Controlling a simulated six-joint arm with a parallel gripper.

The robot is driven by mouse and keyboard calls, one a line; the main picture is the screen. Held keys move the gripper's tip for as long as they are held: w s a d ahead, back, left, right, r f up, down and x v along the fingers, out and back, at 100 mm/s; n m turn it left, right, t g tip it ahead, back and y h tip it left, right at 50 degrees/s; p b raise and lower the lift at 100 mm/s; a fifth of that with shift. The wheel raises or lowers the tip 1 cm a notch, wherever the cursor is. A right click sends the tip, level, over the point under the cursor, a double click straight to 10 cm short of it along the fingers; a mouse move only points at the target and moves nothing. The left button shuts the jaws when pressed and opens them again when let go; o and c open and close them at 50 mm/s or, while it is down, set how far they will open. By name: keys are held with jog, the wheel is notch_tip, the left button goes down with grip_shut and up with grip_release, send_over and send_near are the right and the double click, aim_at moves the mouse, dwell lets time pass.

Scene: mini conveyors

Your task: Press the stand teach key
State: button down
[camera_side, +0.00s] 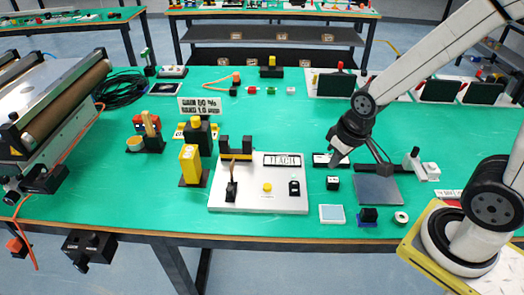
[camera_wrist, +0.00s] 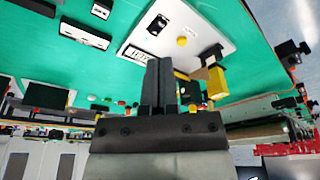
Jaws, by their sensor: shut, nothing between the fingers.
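The white stand plate (camera_side: 250,203) lies on the green table left of my gripper. It carries a framed label (camera_side: 282,160) that seems to read TEACH, a yellow round button (camera_side: 267,187), a black switch (camera_side: 294,188) and a black upright lever (camera_side: 232,182). I cannot tell for sure which of these is the teach key. In the wrist view the plate (camera_wrist: 208,24), label (camera_wrist: 138,54), yellow button (camera_wrist: 182,41) and black switch (camera_wrist: 157,25) show beyond my fingers. My gripper (camera_side: 334,162) is shut and empty, right of the plate, with its tips apart from the button and switch.
A yellow block on a dark base (camera_side: 190,165) stands left of the plate. A small black box (camera_side: 333,183), a grey pad (camera_side: 378,190) and a light blue tile (camera_side: 332,213) lie to the right. A roller conveyor (camera_side: 70,100) fills the left.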

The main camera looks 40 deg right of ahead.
dwell(0.7)
jog(key=m+t+y, duration=0.3)
jog(key=m+t, duration=0.2)
jog(key=t, duration=0.1)
send_over(270, 187)
notch_tip(270, 187, down, 7)
jog(key=shift+f, duration=0.2)
jog(key=shift+a, duration=0.1)
jog(key=shift+f, duration=0.1)
jog(key=shift+f, duration=4.3)
